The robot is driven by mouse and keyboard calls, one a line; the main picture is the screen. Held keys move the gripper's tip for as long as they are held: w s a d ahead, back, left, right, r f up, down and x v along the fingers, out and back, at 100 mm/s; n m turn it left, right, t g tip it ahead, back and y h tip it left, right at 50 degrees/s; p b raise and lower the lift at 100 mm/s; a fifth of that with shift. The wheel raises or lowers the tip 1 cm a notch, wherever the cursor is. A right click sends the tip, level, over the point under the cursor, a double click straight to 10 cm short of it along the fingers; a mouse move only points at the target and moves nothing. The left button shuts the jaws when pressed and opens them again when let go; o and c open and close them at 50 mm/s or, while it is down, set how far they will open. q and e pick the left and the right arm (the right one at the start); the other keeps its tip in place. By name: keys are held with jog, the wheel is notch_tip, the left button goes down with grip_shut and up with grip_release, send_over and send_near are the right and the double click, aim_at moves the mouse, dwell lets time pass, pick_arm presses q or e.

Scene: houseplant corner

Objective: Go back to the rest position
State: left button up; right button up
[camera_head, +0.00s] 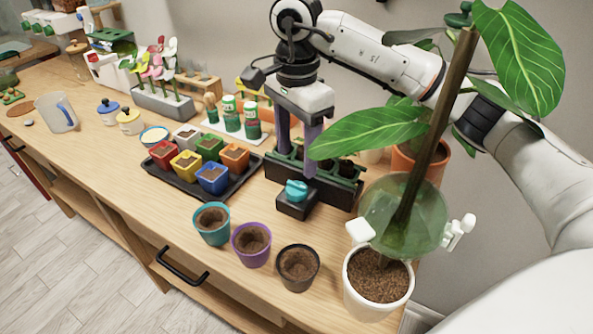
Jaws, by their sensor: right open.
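My right gripper (297,164) comes in on the white arm from the right. It points down with its two purple fingers apart, over the dark planter box (335,192) at the back middle. Nothing shows held between the fingers; the fingertips are close to the box, and I cannot tell whether they touch it. A small black block with a teal piece (296,190) stands just in front. My left gripper is not in view.
A tall plant in a white pot (378,285) stands at front right, its leaf near my right gripper. Teal (212,238), purple (251,259) and black (297,283) pots line the front. A black tray (205,200) of small coloured pots is left. Bare wood (120,180) lies further left.

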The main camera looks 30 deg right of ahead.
aim_at(297, 183)
notch_tip(297, 183, up, 2)
jog(key=shift+r, duration=0.15)
dwell(0.3)
notch_tip(297, 183, down, 10)
jog(key=shift+f+p, duration=0.25)
jog(key=shift+p, duration=0.45)
jog(key=shift+r+n, duration=0.1)
jog(key=shift+n, duration=0.7)
